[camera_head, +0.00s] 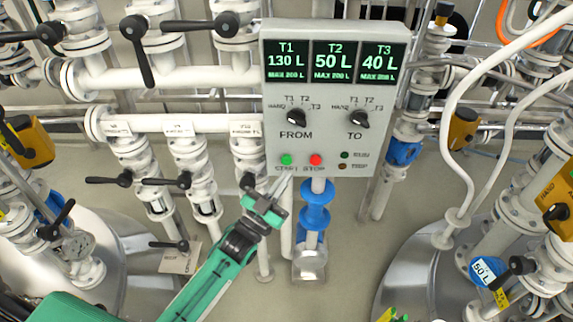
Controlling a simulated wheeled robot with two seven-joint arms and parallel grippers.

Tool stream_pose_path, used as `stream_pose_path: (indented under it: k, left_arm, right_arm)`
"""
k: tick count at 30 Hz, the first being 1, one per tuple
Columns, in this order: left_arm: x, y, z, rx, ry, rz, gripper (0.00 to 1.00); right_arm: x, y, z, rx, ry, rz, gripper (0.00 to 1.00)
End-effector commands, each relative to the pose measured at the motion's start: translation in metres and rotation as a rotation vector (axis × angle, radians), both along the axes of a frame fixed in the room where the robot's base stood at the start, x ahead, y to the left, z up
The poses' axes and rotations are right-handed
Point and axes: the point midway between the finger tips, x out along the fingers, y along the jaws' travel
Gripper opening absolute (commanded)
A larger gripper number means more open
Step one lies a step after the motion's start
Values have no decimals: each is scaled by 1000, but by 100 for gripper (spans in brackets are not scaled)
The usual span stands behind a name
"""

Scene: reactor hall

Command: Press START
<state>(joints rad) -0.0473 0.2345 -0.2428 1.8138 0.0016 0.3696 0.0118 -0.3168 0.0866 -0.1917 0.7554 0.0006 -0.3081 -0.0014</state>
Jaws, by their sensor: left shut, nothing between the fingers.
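The grey control panel (328,138) stands upright in the middle of the head view. Its green START button (286,160) is at the lower left, with the red STOP button (316,160) beside it. The displays read T1 130 L, T2 50 L and T3 40 L. The FROM knob (295,117) and the TO knob (358,119) sit above the buttons. My left gripper (283,184) is shut and empty, its tips just below the START button and partly over its label. I cannot tell whether the tips touch the panel. My right gripper is not in view.
White pipes with black-handled valves (137,42) fill the left side. A blue pipe fitting (314,215) is below the panel. A metal tank (405,270) stands at the lower right with white hoses above it. Bare floor (345,235) shows between.

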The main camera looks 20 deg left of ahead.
Motion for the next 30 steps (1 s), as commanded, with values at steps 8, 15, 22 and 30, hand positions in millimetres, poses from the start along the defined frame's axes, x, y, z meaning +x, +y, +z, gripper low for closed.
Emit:
stream_pose_path:
  k: [8, 15, 22, 30]
  left_arm:
    - [17, 5, 0, 0, -1, 1, 0]
    - [18, 6, 1, -1, 0, 1, 0]
    - [18, 5, 1, -1, 0, 1, 0]
    - [18, 5, 0, -1, 0, 1, 0]
  right_arm:
    - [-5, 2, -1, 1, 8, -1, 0]
    - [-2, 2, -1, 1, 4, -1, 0]
    - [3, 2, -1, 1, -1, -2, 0]
    - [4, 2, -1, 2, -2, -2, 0]
